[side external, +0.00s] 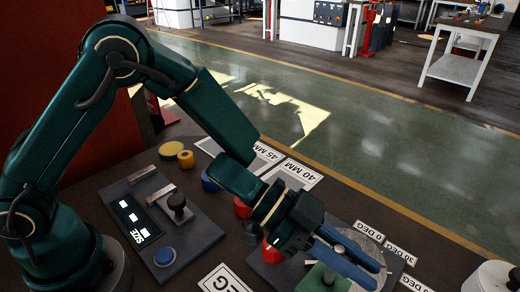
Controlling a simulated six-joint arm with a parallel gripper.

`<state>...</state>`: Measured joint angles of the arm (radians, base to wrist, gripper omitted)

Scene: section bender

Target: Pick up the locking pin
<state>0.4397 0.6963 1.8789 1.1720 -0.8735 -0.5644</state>
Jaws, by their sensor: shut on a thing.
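My gripper (375,275) has two blue fingers and reaches down over the grey round plate (362,243) at the lower right. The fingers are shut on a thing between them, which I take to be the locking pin. That pin is mostly hidden by the fingers, and its shape cannot be made out. I cannot tell whether it is clear of the plate.
A green block (322,279) stands close beside my gripper's fingers. A red round part (271,250) is close to its wrist.

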